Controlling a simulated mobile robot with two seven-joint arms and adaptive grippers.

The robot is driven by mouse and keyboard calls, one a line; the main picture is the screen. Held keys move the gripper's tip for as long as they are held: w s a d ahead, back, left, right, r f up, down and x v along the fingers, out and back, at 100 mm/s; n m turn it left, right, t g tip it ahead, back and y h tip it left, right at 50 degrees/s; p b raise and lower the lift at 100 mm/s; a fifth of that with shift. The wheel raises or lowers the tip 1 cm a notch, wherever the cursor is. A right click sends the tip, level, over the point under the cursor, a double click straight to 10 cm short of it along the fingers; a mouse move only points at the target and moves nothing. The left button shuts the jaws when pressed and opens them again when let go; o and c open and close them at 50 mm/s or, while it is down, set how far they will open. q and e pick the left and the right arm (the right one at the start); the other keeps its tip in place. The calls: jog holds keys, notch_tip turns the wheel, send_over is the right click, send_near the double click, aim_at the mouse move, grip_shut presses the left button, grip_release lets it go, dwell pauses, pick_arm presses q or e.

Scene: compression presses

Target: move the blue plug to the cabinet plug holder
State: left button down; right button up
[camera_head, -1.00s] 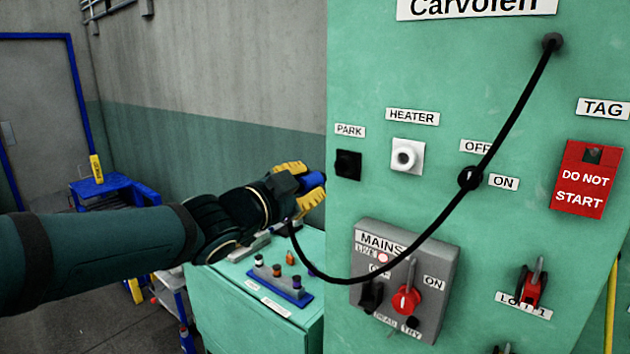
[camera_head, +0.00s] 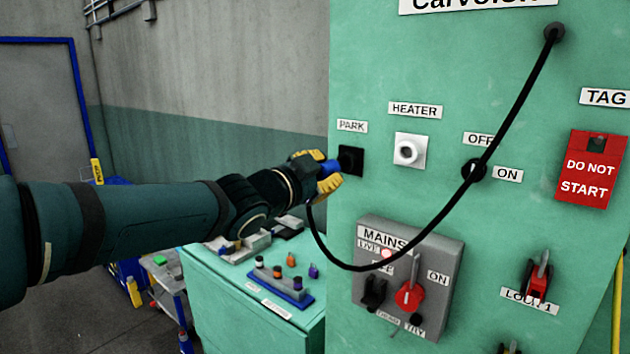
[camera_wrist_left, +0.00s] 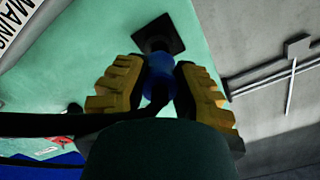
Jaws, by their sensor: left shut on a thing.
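My left gripper (camera_head: 326,176) is shut on the blue plug (camera_head: 329,167), its yellow fingers on either side of it. The plug also shows between the fingers in the left wrist view (camera_wrist_left: 158,78). The plug's front end is at or very close to the black PARK holder (camera_head: 350,159) on the green cabinet (camera_head: 450,80). In the wrist view the dark square holder (camera_wrist_left: 160,36) is straight beyond the plug. I cannot tell how far the plug is in. A black cable (camera_head: 432,224) loops from the plug to the cabinet's upper right. My right gripper is not in view.
The white HEATER socket (camera_head: 409,151) is right of the PARK holder. The grey MAINS box (camera_head: 440,262) sits below, behind the hanging cable. A lower green bench (camera_head: 240,300) with small parts stands below my left arm. A red tag (camera_head: 588,170) is at the right.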

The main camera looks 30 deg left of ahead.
aim_at(336, 162)
pick_arm(q)
jog(key=shift+w, duration=0.5)
jog(key=shift+d, duration=0.1)
dwell(1.3)
jog(key=shift+w+d+b, duration=0.1)
jog(key=shift+w+b, duration=0.7)
jog(key=shift+w, duration=0.65)
jog(key=c, duration=0.8)
grip_release()
jog(key=s, duration=1.2)
jog(key=shift+a, duration=0.4)
jog(key=shift+r, duration=0.1)
